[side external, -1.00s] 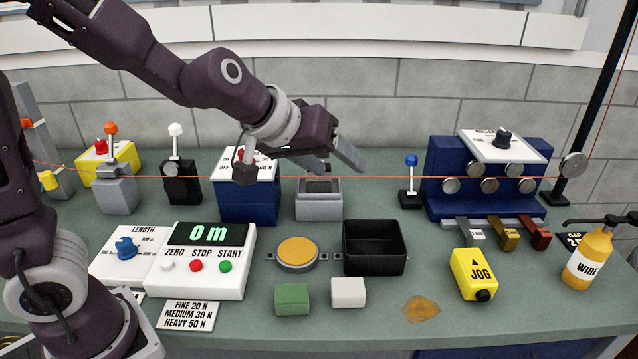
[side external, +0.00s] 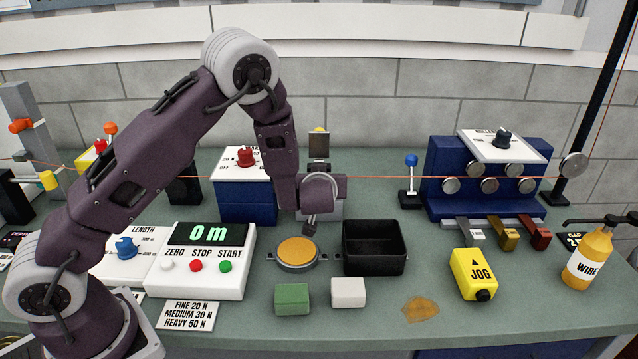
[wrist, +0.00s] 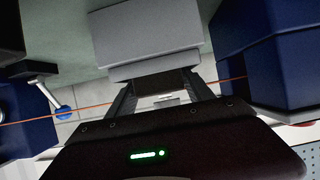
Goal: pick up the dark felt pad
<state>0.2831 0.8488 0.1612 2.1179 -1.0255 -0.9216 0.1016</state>
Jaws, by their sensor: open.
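My gripper (wrist: 161,88) is open in the wrist view. Its two fingers stand on either side of a dark brown, pad-like piece (wrist: 158,79) at the edge of a light grey block (wrist: 150,35). This piece looks like the dark felt pad; whether the fingers touch it I cannot tell. In the side view my wrist covers most of the grey block (side external: 334,208) and hides my fingers and the pad.
An orange wire (side external: 385,177) runs across at block height. A blue box (side external: 232,205) stands close left, and a blue-knobbed lever (side external: 411,161) to the right. A black bin (side external: 375,268), yellow-topped round dish (side external: 297,252), green block (side external: 292,299) and white block (side external: 348,292) lie in front.

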